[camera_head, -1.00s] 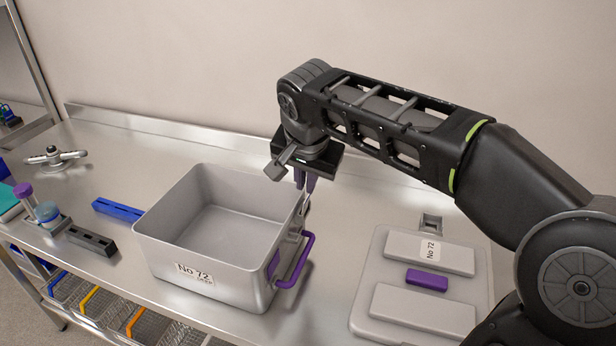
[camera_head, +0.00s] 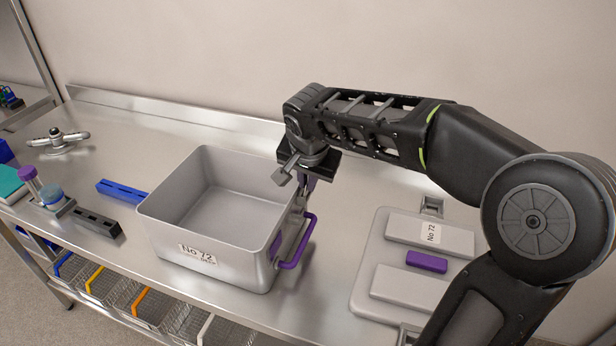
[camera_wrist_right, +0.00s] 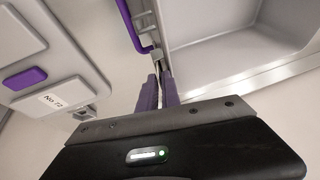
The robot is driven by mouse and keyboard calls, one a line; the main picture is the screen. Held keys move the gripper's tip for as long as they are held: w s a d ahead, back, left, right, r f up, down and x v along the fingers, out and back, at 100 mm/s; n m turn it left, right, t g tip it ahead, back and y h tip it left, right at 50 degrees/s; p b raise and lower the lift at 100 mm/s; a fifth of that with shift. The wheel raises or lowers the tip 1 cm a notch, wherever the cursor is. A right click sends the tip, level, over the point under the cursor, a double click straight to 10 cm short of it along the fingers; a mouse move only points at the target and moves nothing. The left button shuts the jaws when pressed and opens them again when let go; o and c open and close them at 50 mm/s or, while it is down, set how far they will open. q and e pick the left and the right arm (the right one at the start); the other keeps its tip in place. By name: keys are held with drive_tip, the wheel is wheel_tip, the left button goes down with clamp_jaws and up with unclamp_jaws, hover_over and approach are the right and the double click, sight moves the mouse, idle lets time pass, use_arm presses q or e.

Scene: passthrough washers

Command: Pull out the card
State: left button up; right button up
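My right gripper (camera_head: 308,188) points down at the back right corner of the grey box (camera_head: 172,235), just outside its right wall. In the right wrist view its two purple fingers (camera_wrist_right: 160,78) stand close together beside the box wall, near a small metal fitting (camera_wrist_right: 157,54). I cannot tell whether anything thin is between them. No separate card can be made out there; the fingers and wrist hide that spot. The box has a "No 72" label (camera_head: 198,253) on its front and a purple handle (camera_head: 300,242) on its right side. My left gripper is not in view.
A grey lid (camera_head: 372,255) with a purple block (camera_head: 426,261) and a "No 72" label lies right of the box. The steel table behind the box is clear.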

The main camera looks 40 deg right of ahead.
drive_tip(key=shift+c, duration=0.3)
clamp_jaws()
idle(1.6)
drive_tip(key=shift+r, duration=0.15)
wheel_tip(320, 180, up, 7)
drive_tip(key=p, duration=0.4)
drive_tip(key=shift+p, duration=0.3)
idle(0.6)
